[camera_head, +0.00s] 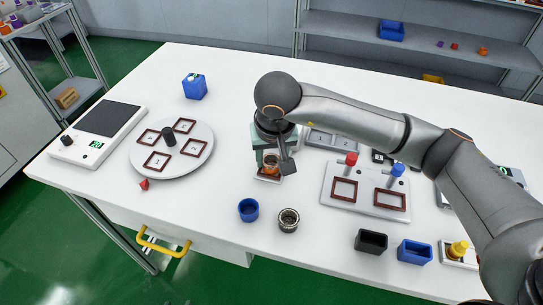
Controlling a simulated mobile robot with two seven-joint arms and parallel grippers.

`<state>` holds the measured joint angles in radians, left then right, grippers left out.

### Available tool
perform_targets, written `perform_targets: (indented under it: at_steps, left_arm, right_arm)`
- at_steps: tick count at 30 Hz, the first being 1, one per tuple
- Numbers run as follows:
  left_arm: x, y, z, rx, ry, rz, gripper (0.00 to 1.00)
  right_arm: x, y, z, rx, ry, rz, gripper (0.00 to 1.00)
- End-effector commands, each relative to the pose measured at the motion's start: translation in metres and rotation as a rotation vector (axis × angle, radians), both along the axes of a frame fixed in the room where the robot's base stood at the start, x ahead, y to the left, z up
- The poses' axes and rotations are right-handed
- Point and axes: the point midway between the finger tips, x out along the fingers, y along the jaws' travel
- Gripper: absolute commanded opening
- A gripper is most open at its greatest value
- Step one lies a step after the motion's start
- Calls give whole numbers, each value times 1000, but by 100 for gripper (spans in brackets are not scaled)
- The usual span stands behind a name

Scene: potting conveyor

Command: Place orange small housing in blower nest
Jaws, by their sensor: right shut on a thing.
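My right gripper (277,166) reaches in from the right to the middle of the table and points down. It is shut on the orange small housing (270,160), of which only a small part shows between the fingers. A small nest with a brown rim (268,178) lies directly below, at the foot of a grey-green device that my wrist partly hides. I cannot tell whether the housing touches the nest. My left gripper is not in view.
A round turntable (197,159) with brown frames and a scale (107,119) stand at left. A blue cup (248,210) and a metal cup (288,220) stand in front of the gripper. A fixture plate (365,204) with red and blue knobs lies right. The front-left table is mostly clear.

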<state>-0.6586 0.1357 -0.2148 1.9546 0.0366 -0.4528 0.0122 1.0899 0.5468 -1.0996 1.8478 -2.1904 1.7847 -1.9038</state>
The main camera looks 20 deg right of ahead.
Motion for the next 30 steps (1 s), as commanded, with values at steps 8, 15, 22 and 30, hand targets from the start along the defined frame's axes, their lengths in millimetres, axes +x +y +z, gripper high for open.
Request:
perform_targets:
  at_steps: [8, 15, 22, 30]
  left_arm:
    - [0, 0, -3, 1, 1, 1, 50]
    - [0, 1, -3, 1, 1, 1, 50]
    - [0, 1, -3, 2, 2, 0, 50]
    - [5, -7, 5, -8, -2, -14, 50]
  right_arm:
    - [0, 0, -2, 0, 0, 0, 60]
    - [0, 0, -3, 0, 0, 0, 82]
    - [0, 0, -3, -1, 0, 0, 82]
    - [-7, 1, 28, 0, -7, 1, 82]
